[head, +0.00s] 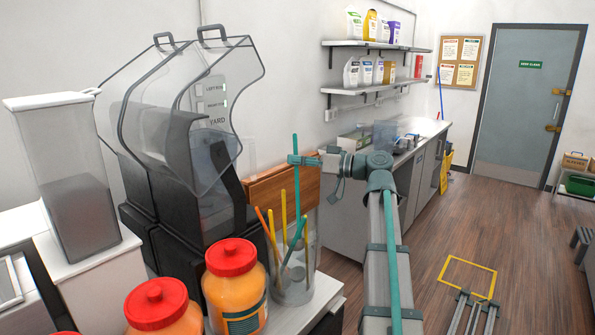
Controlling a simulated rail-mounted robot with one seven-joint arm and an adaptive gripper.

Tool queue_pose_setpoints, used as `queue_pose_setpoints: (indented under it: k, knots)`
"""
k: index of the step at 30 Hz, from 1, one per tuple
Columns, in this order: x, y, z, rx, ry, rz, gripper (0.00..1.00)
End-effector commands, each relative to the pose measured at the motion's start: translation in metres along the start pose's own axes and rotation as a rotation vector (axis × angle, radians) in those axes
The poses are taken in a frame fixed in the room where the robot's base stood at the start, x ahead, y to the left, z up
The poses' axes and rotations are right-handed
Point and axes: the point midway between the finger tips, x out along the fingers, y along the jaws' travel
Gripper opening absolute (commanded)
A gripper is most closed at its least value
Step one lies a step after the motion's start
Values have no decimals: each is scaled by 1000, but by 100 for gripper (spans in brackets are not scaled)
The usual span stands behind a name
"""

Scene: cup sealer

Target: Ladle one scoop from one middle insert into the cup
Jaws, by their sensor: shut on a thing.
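My gripper (304,160) is at the end of my arm, in the middle of the head view, pointing left. It is shut on a thin upright teal handle (296,190), whose lower end comes down by a clear container of sticks. I cannot tell whether this handle is a ladle's, and no ladle bowl shows. No cup and no middle insert can be made out in this view.
A clear container (303,290) holds several coloured sticks. Beside it stand orange jars with red lids (235,290). A dark machine with clear hoppers (185,110) stands behind, left of my gripper. Open floor (420,285) lies to the right.

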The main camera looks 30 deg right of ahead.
Motion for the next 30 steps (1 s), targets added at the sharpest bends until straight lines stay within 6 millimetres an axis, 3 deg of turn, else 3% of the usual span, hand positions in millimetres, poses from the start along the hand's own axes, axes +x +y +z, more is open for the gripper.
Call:
queue_pose_setpoints:
  k: [18, 30]
  knots:
    - [0, -24, -74, -1, 0, 0, 0]
    - [0, -26, -78, 1, 0, 0, 0]
